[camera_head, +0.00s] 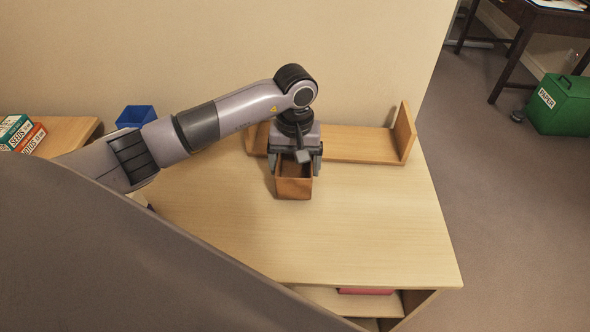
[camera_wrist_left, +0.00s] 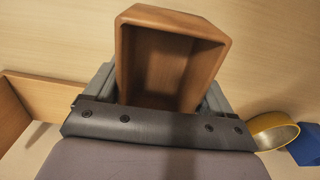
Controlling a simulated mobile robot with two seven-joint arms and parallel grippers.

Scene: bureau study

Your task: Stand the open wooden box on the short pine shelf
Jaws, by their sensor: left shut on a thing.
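The open wooden box (camera_head: 294,187) is brown and hangs in my left gripper (camera_head: 294,165), in front of the shelf. In the left wrist view the box (camera_wrist_left: 170,65) shows its open, empty inside, with the gripper (camera_wrist_left: 160,95) shut on it from both sides. I cannot tell whether its base touches the desk. The short pine shelf (camera_head: 360,142) lies along the wall at the back of the desk, with an upright end board at its right. My arm hides part of its left half. The shelf also shows in the left wrist view (camera_wrist_left: 45,95). My right gripper is not in view.
The desk top (camera_head: 370,225) is clear in front and to the right. A blue container (camera_head: 136,116) and several seed boxes (camera_head: 20,134) stand at the left. A yellow-rimmed round thing (camera_wrist_left: 273,131) shows in the left wrist view. A green case (camera_head: 562,105) stands on the floor.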

